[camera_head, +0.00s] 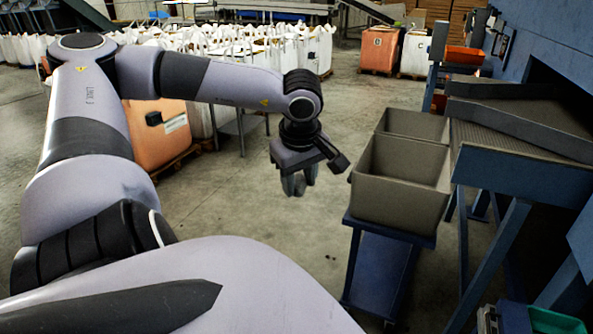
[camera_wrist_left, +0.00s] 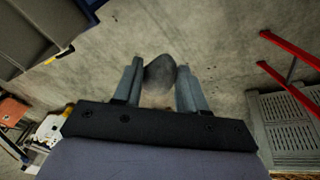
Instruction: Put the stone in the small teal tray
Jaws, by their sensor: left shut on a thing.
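My left gripper (camera_head: 299,186) hangs pointing down over the concrete floor, left of the grey bins. In the left wrist view its two fingers (camera_wrist_left: 158,85) are shut on a dark grey, rounded stone (camera_wrist_left: 160,71). The stone is held clear of the floor. In the head view it is small and partly hidden by the fingers. A teal-green object (camera_head: 556,321) is cut off at the bottom right corner of the head view; I cannot tell if it is the small teal tray. My right gripper is not in view.
Two open grey bins (camera_head: 398,183) stand on a dark blue stand (camera_head: 378,268) right of my left gripper. A blue-framed conveyor (camera_head: 522,158) runs along the right. White bulk bags (camera_head: 225,48) and an orange crate (camera_head: 158,132) stand behind my left arm. Floor around the gripper is clear.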

